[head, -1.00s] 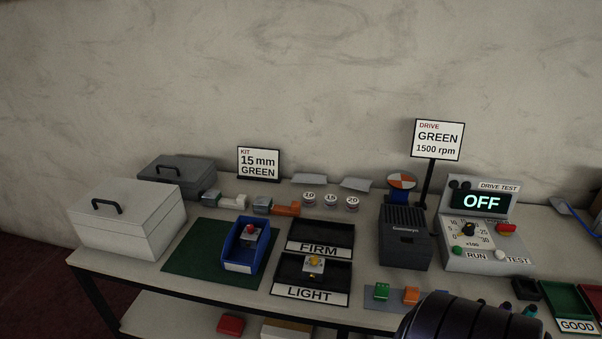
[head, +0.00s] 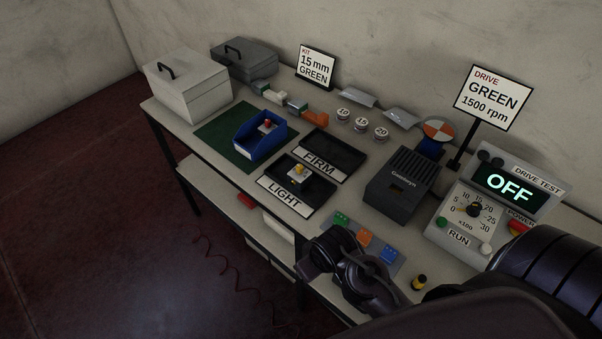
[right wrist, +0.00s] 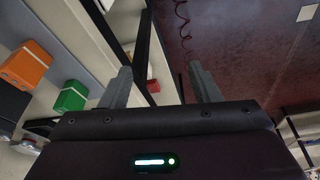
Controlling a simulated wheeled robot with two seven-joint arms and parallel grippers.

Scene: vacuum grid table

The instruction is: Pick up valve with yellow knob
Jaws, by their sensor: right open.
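The valve with the yellow knob (head: 299,171) has a pale, blocky body and sits in the black tray labelled LIGHT (head: 316,199) in the head view. Another valve, with a red knob (head: 266,126), sits in the blue bin (head: 245,146). My right arm reaches in from the lower right, its dark hand over the table's front edge, right of and nearer than the LIGHT tray. In the right wrist view, my right gripper (right wrist: 161,72) is open with nothing between its fingers; the yellow-knob valve does not show there. My left gripper is not in view.
Green (right wrist: 71,97) and orange (right wrist: 25,65) blocks lie close beside the right gripper in its wrist view. The FIRM tray (head: 338,152) is behind the LIGHT tray. A dark drive box (head: 400,184) stands to their right. The green mat (head: 213,133) lies left.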

